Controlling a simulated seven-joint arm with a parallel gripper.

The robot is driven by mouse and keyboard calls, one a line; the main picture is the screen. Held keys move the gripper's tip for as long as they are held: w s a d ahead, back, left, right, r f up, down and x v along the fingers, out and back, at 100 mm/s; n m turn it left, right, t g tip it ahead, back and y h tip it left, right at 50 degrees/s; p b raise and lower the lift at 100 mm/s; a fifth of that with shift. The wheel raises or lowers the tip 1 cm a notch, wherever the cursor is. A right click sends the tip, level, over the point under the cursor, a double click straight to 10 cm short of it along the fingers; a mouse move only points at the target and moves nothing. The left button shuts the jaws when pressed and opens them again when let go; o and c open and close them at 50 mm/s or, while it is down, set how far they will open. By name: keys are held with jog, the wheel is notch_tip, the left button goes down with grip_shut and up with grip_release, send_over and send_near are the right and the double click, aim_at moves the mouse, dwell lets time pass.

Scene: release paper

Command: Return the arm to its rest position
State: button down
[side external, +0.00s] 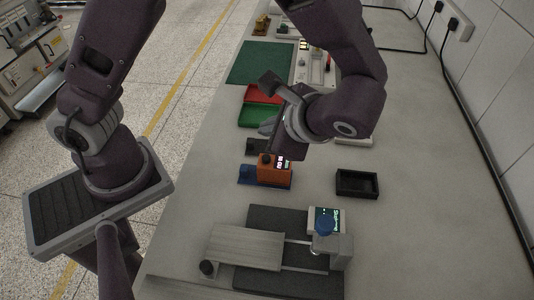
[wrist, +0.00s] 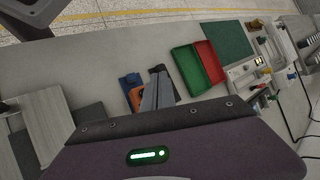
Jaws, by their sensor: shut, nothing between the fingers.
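A green tray (side external: 256,117) and a red tray (side external: 264,94) lie beyond the gripper, before a green mat (side external: 262,62). An empty black tray (side external: 357,184) stands right.

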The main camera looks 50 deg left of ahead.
jog(key=s+a+r+n+t+h, duration=0.5)
jog(key=s+r+n+h, duration=0.4)
jog(key=s+r, duration=0.3)
jog(key=shift+s+a+r+n, duration=0.2)
jog(key=shift+r+n, duration=0.1)
jog(key=shift+r, duration=0.5)
